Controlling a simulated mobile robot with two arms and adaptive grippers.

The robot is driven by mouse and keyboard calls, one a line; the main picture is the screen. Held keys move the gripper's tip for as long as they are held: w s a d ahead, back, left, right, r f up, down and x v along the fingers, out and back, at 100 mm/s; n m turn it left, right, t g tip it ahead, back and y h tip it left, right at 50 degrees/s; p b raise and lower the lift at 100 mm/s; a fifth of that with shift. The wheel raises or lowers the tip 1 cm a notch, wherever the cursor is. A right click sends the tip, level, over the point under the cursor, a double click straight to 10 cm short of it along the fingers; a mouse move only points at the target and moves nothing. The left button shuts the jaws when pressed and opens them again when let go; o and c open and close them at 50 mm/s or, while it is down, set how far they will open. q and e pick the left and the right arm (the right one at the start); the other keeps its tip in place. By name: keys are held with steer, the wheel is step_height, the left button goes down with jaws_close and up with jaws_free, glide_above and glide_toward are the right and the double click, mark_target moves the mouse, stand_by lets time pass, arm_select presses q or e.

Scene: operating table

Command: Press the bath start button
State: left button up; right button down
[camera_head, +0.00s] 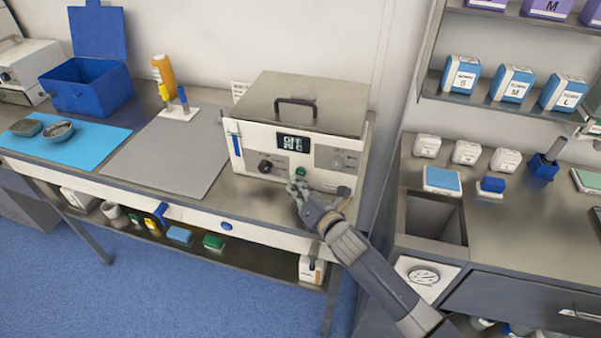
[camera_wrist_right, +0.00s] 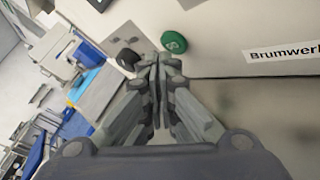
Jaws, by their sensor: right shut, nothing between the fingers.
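The bath (camera_head: 310,115) is a metal box with a lid and a handle on the left table. Its front panel has a dark display (camera_head: 293,143) with light characters, a dark knob (camera_head: 265,166) and a green round button (camera_head: 301,172). In the right wrist view the green button (camera_wrist_right: 174,42) carries a pale mark and lies just beyond and right of the fingertips. My right gripper (camera_head: 297,187) is shut and empty, close in front of the panel just below the button; it also shows in the wrist view (camera_wrist_right: 157,62). A gap seems to remain. My left gripper is out of view.
A grey mat (camera_head: 165,160), a blue mat (camera_head: 75,145), an open blue box (camera_head: 95,85) and an orange bottle (camera_head: 163,73) are left of the bath. A side counter (camera_head: 530,225) with small boxes stands right. A label (camera_wrist_right: 285,52) is on the panel.

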steer(key=shift+w+d, duration=0.1)
steer(key=shift+w, duration=0.15)
steer(key=shift+w+d, duration=0.15)
steer(key=shift+w, duration=0.2)
stand_by(0.8)
steer(key=shift+s, duration=0.1)
steer(key=shift+s+a, duration=0.25)
steer(key=shift+s, duration=0.45)
steer(key=shift+s+a+p, duration=0.2)
steer(key=shift+s+p, duration=0.15)
steer(key=shift+s, duration=0.1)
steer(key=shift+s+a+p, duration=0.2)
steer(key=shift+s+a, duration=0.1)
steer(key=shift+s, duration=0.65)
steer(key=shift+s+a+p, duration=0.2)
steer(key=shift+s+a, duration=0.1)
steer(key=shift+s, duration=0.65)
